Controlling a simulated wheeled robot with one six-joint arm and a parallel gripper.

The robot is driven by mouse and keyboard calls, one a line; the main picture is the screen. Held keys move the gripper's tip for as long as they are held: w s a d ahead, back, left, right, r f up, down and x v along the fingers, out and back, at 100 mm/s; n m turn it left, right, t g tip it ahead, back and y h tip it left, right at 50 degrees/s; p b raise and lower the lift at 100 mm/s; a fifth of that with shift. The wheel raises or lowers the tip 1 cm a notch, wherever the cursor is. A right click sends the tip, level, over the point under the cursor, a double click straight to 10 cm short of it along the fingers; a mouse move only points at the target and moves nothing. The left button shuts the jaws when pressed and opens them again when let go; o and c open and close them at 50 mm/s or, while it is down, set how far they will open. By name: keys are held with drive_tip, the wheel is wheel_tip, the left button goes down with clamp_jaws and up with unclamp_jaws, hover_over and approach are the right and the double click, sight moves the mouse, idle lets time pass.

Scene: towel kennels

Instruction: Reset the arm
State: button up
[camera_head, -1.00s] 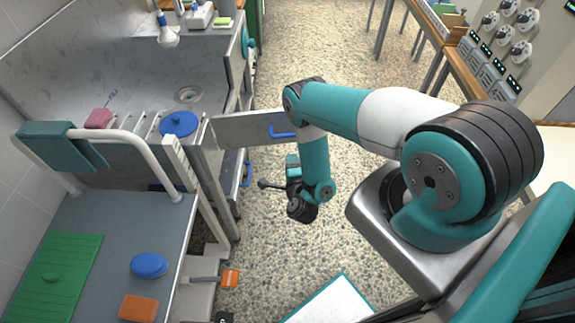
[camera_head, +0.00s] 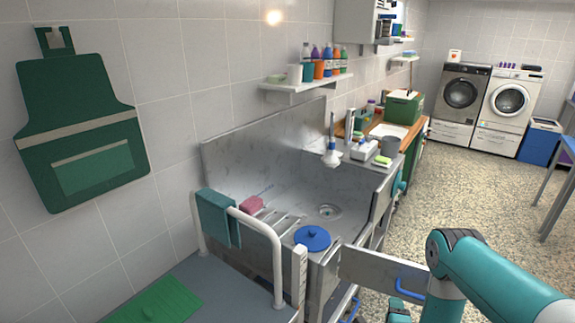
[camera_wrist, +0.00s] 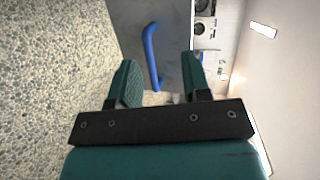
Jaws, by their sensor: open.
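My gripper (camera_wrist: 160,82) shows in the wrist view with its two teal fingers apart and nothing between them. Beyond the fingers is a metal door panel (camera_wrist: 173,30) with a blue handle (camera_wrist: 151,55), which shows in the gap and apart from the fingers as far as I can tell. In the head view my teal arm enters at the lower right, and its gripper end is mostly cut off by the bottom edge. The same open door panel (camera_head: 385,269) stands out from the steel tub, with its blue handle (camera_head: 411,292) near my arm.
A steel wash tub (camera_head: 285,200) with a blue round lid (camera_head: 312,238) and pink sponge (camera_head: 251,205) is at the left. A white rail (camera_head: 262,226) holds a teal towel (camera_head: 218,218). Washing machines (camera_head: 461,95) stand at the back.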

drive_tip(key=w+a+r+n+y+b, duration=0.1)
drive_tip(key=w+a+r+n+y, duration=0.45)
drive_tip(key=w+r, duration=0.2)
drive_tip(key=s+a+r+n+g+y+b, duration=0.2)
drive_tip(key=a+r+n+g+y+b, duration=0.35)
drive_tip(key=a+r+n, duration=0.8)
drive_tip(key=s+a+r+n+g+y, duration=0.1)
drive_tip(key=s+a+r+n+g, duration=0.3)
drive_tip(key=s+r, duration=0.75)
drive_tip(key=s+d+r+n+g+h+b, duration=0.1)
drive_tip(key=s+d+n+g, duration=0.1)
drive_tip(key=s, duration=0.7)
drive_tip(key=s+d+r+n+g+h+b, duration=0.1)
drive_tip(key=s+d+r+n+g+h, duration=0.1)
drive_tip(key=s, duration=0.8)
drive_tip(key=shift+s+d+n+g, duration=0.25)
drive_tip(key=shift+d+n+g, duration=0.2)
drive_tip(key=shift+d+n, duration=0.3)
